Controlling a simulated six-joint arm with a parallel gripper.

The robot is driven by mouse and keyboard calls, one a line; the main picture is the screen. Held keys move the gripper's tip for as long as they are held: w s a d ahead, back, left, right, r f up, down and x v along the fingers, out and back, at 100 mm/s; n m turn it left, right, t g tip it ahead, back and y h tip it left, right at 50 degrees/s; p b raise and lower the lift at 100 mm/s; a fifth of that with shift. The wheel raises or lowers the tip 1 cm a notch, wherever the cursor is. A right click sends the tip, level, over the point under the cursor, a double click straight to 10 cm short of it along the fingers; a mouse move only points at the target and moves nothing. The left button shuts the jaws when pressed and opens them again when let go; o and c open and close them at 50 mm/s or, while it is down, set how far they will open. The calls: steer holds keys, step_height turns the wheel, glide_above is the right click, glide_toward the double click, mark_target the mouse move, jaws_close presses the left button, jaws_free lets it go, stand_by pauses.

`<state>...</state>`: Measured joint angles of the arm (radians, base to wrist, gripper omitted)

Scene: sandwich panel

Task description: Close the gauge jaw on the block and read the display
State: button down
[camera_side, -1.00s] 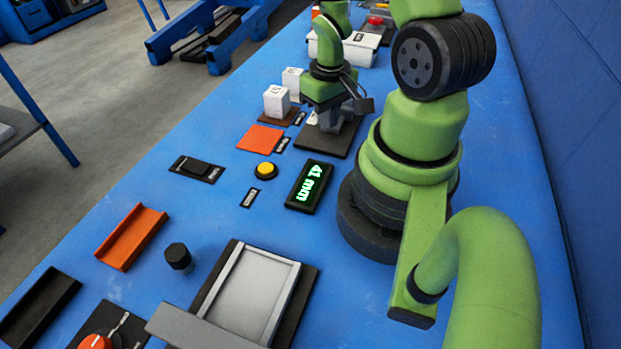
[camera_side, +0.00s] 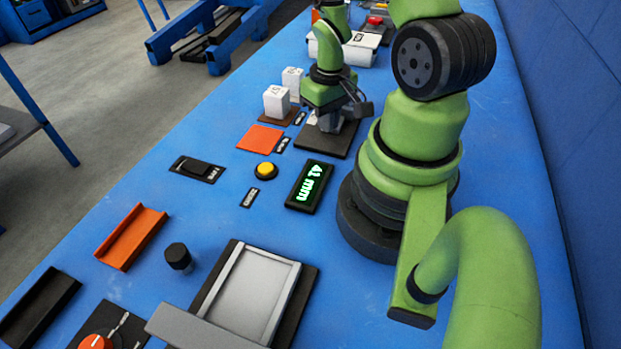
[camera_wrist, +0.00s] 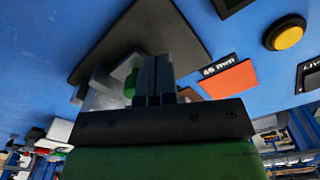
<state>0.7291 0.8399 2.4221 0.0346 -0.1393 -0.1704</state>
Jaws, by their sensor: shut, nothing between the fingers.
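The display (camera_side: 309,186) reads 41 mm in glowing digits. The grey gauge (camera_side: 325,125) stands on its dark base plate (camera_side: 345,143), partly hidden by my arm. In the wrist view, my gripper (camera_wrist: 154,62) is shut and empty, with its fingertips over the base plate (camera_wrist: 130,22) and close beside the grey gauge parts (camera_wrist: 98,88). I cannot tell whether the fingers touch them. A small green patch (camera_wrist: 130,84) shows among these parts; I cannot tell if it is a block. Two white marked blocks (camera_side: 277,101) (camera_side: 293,79) sit left of the gauge.
An orange pad (camera_side: 260,138), a yellow button (camera_side: 265,171) and a black switch (camera_side: 195,167) lie left of the display. Nearer are an orange channel (camera_side: 130,236), a black knob (camera_side: 177,256) and a grey tray (camera_side: 253,293). Blue bench lies clear between them.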

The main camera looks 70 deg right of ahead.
steer(key=shift+d, duration=0.3)
stand_by(1.1)
steer(key=shift+a, duration=0.6)
stand_by(1.1)
steer(key=shift+r, duration=3)
steer(key=w+a+r+t, duration=0.2)
steer(key=a+r, duration=0.2)
steer(key=r, duration=0.3)
steer(key=w+a+r+t, duration=0.2)
steer(key=a+r, duration=0.1)
steer(key=r, duration=0.3)
steer(key=s+a+r+n+t+y, duration=0.2)
steer(key=s+a+r, duration=0.3)
steer(key=a+r, duration=0.3)
steer(key=shift+a+r+t, duration=0.35)
steer(key=shift+a+t, duration=0.2)
steer(key=shift+t, duration=0.05)
